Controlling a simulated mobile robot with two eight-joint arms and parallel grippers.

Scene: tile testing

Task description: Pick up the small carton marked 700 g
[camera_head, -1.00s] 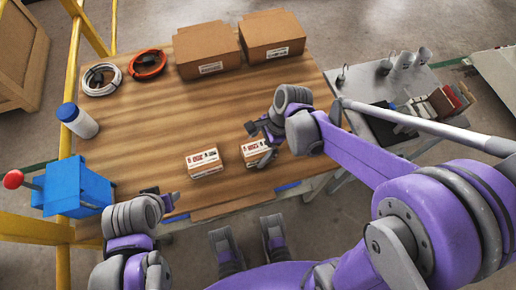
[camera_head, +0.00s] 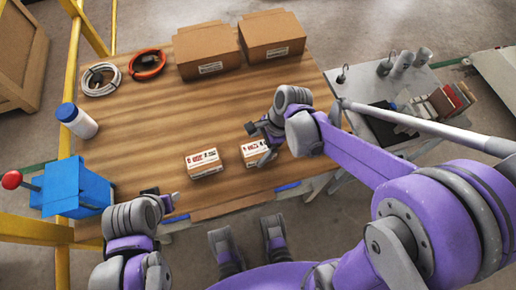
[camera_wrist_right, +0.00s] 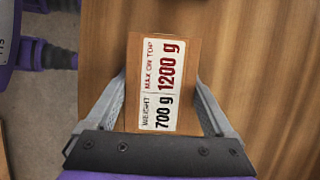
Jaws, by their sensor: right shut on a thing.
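The small carton marked 700 g (camera_wrist_right: 150,85) sits between the fingers of my right gripper (camera_wrist_right: 162,115) in the right wrist view; its label reads "WEIGHT 700 g" and "MAX ON TOP 1200 g". In the head view this carton (camera_head: 254,152) is at the table's near side, partly hidden by my right gripper (camera_head: 263,145), which is shut on it. A second small carton (camera_head: 204,163) with a similar label lies just to its left on the wooden table (camera_head: 190,115). My left gripper (camera_head: 163,196) is at the table's near left edge; its jaw opening is unclear.
Two large cartons (camera_head: 207,50) (camera_head: 271,37) stand at the table's back. White (camera_head: 101,79) and orange (camera_head: 147,64) cable coils lie at back left. A white bottle (camera_head: 79,121) and a blue box (camera_head: 75,188) are at left. A grey side table (camera_head: 365,80) stands right.

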